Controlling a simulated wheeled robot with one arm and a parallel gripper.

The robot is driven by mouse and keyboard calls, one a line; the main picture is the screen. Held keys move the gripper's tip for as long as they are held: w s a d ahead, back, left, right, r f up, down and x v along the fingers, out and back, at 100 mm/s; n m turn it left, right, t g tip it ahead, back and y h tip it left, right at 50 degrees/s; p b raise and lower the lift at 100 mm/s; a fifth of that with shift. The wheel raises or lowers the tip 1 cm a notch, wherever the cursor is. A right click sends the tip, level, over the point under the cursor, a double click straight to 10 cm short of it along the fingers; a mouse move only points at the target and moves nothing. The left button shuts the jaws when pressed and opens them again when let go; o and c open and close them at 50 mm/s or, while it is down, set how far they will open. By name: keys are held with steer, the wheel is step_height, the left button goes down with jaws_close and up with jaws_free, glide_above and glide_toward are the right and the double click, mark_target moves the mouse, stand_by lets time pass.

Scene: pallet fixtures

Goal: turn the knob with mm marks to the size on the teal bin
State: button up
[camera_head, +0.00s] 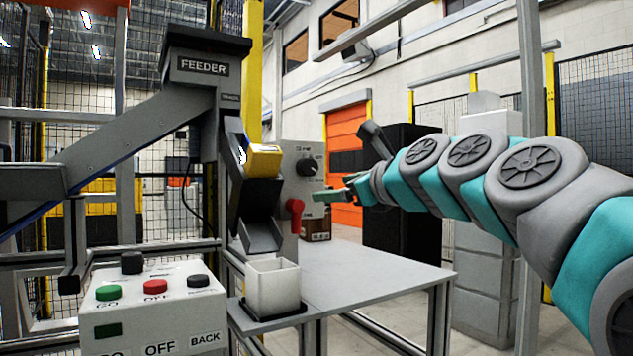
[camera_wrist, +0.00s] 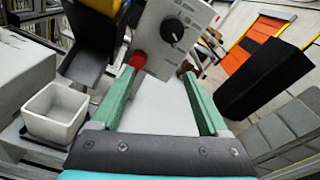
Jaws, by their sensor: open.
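The black knob (camera_head: 308,167) is on the upright grey panel (camera_head: 291,158) beside the feeder; its marks are too small to read. In the wrist view the knob (camera_wrist: 172,30) sits beyond my fingertips, near the top. My gripper (camera_head: 335,196) is in front of the panel, below and right of the knob, apart from it. In the wrist view my gripper's (camera_wrist: 158,73) two green fingers are spread with nothing between them. I see no clearly teal bin; a whitish, empty-looking bin (camera_head: 272,288) stands under the feeder chute, also visible in the wrist view (camera_wrist: 57,112).
A red lever (camera_head: 294,213) hangs below the knob, close to my gripper. The feeder (camera_head: 203,68) and its dark chute (camera_head: 261,200) stand left. A button box (camera_head: 150,300) is front left. The grey tabletop (camera_head: 370,280) is largely clear.

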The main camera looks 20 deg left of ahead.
mark_target(310, 167)
steer(key=shift+m+t+y, duration=0.3)
steer(key=shift+m+y, duration=0.1)
steer(key=shift+m, duration=0.3)
steer(key=shift+w+a+r+p, duration=0.1)
steer(key=shift+w+a+r, duration=0.55)
steer(key=shift+w+a, duration=0.35)
steer(key=shift+w+a+r+p, duration=0.1)
steer(key=shift+w+a+r, duration=0.6)
steer(key=shift+a, duration=0.55)
steer(key=shift+w+a+r+p, duration=0.1)
steer(key=shift+w+a+r, duration=0.5)
steer(key=shift+w+a, duration=0.45)
steer(key=shift+s, duration=0.1)
jaws_close()
